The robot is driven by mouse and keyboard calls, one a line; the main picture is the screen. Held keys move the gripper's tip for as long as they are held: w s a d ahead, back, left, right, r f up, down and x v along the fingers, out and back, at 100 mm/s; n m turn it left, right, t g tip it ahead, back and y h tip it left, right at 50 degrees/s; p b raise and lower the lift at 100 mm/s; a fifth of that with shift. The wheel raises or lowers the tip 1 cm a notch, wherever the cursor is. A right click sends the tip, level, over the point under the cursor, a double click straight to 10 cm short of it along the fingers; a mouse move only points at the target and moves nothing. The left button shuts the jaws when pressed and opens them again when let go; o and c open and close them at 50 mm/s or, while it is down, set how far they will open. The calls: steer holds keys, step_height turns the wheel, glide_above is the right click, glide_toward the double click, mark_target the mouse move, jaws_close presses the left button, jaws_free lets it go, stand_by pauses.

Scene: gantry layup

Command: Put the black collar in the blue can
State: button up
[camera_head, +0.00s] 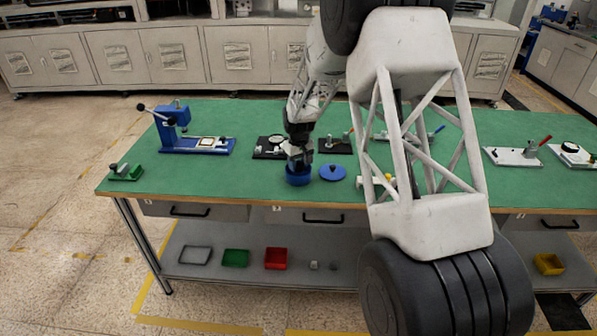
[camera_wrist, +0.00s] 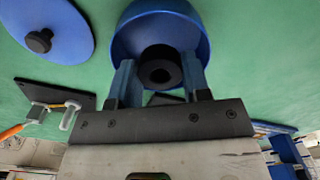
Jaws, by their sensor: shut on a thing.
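The black collar (camera_wrist: 160,68) is a short black ring with a hole, held between the two fingers of my gripper (camera_wrist: 159,82) in the wrist view. The blue can (camera_wrist: 197,30) is a round, open blue vessel, and the collar shows within its outline. In the head view my gripper (camera_head: 299,160) is right above the blue can (camera_head: 298,177), which stands on the green table. The collar is hidden there. I cannot tell how deep the collar is in the can.
A blue lid with a black knob (camera_wrist: 50,25) lies beside the can; it also shows in the head view (camera_head: 333,172). Black fixtures (camera_head: 335,145) stand behind. A blue press (camera_head: 175,130) is at the left of the green table (camera_head: 230,180). The table front is mostly clear.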

mark_target(299, 170)
steer(key=shift+f, duration=0.1)
steer(key=shift+f, duration=1.6)
steer(key=shift+f, duration=0.15)
steer(key=o, duration=0.8)
step_height(299, 170, up, 12)
steer(key=shift+r, duration=0.1)
stand_by(0.3)
